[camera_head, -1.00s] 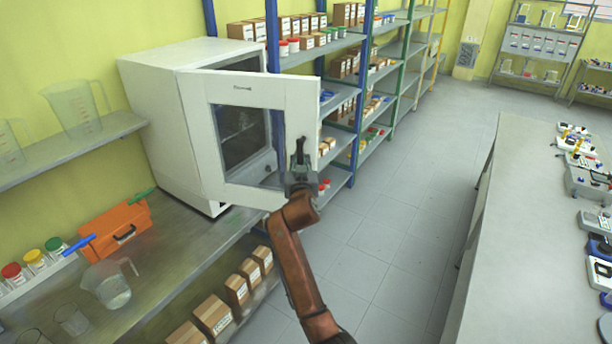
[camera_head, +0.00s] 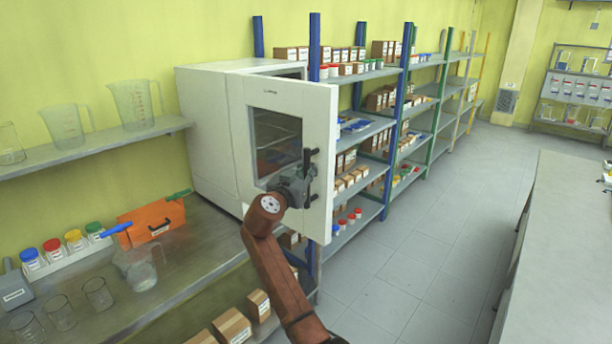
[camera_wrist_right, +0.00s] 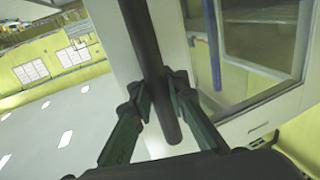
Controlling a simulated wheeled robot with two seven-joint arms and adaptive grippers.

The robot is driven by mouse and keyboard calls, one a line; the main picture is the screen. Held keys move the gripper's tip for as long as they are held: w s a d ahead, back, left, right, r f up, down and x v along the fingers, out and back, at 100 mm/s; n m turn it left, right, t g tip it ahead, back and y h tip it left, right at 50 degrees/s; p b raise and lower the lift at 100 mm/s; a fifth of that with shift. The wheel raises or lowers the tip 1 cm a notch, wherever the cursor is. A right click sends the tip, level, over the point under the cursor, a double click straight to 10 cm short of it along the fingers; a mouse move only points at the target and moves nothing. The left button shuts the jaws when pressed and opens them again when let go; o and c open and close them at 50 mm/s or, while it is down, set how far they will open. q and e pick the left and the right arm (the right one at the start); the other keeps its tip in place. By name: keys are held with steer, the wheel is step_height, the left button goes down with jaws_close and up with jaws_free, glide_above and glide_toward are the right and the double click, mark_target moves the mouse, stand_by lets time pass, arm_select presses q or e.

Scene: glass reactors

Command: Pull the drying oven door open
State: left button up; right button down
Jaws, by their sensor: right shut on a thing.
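The drying oven (camera_head: 208,140) is a white box on the bench at the left in the head view. Its white door (camera_head: 268,95), with a dark window, is hinged at the left and stands partly open, with a gap to the body. A black upright bar handle (camera_head: 309,165) is near the door's free edge. My right gripper (camera_head: 298,187) is at this handle. In the right wrist view its fingers (camera_wrist_right: 158,88) are closed around the dark handle bar (camera_wrist_right: 147,42), and the door window (camera_wrist_right: 250,45) is to the right. My left gripper is not in view.
Shelves with boxes and jars (camera_head: 350,130) stand right behind the door. A long counter (camera_head: 565,240) stands at right. The floor (camera_head: 430,250) between is clear.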

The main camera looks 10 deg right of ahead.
steer(key=shift+d+f+h, duration=0.2)
steer(key=shift+h, duration=0.1)
steer(key=shift+d, duration=0.1)
steer(key=c, duration=2.3)
jaws_free()
steer(key=shift+c, duration=0.2)
steer(key=o, duration=0.3)
steer(key=shift+s+d, duration=0.2)
steer(key=shift+o, duration=1)
steer(key=shift+a+r, duration=0.15)
steer(key=shift+a, duration=0.15)
steer(key=v, duration=1.2)
